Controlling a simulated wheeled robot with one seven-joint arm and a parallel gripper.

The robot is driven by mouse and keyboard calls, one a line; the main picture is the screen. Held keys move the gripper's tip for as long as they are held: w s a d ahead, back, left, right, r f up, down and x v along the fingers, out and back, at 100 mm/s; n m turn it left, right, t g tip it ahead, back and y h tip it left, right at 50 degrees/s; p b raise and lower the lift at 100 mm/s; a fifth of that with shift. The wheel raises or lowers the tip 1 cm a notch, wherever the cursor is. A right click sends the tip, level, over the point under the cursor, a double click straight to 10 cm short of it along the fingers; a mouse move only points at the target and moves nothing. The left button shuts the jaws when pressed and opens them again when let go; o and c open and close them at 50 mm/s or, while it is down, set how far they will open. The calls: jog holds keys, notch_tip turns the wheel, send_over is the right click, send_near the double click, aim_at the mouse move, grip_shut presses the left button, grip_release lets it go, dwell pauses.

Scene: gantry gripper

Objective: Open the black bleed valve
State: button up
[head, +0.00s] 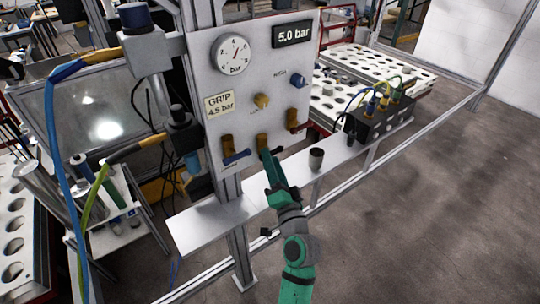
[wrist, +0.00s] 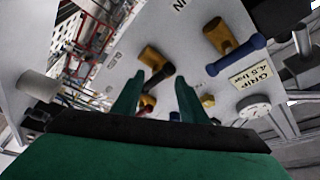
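The black bleed valve, a brass body with a short black bar handle (wrist: 160,76), is on the upright grey panel (head: 241,60). In the head view its brass body (head: 263,141) shows just above my gripper, which hides most of the handle. My green gripper (head: 267,156) reaches up to it from below. In the wrist view my gripper (wrist: 159,80) has its two fingers apart with nothing held. The black handle appears between the fingertips; whether they touch it I cannot tell.
A blue-handled valve (head: 235,157) is close on the left, a red-handled valve (head: 297,123) on the right. Above are a yellow knob (head: 261,101), a blue knob (head: 298,80) and a gauge (head: 232,53). A grey cup (head: 316,158) stands on the shelf (head: 210,223) below.

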jog(key=x, duration=0.2)
jog(key=shift+w, duration=0.25)
jog(key=shift+a+r, duration=0.1)
jog(key=shift+a, duration=0.15)
jog(key=shift+d, duration=0.1)
jog(key=shift+c, duration=0.3)
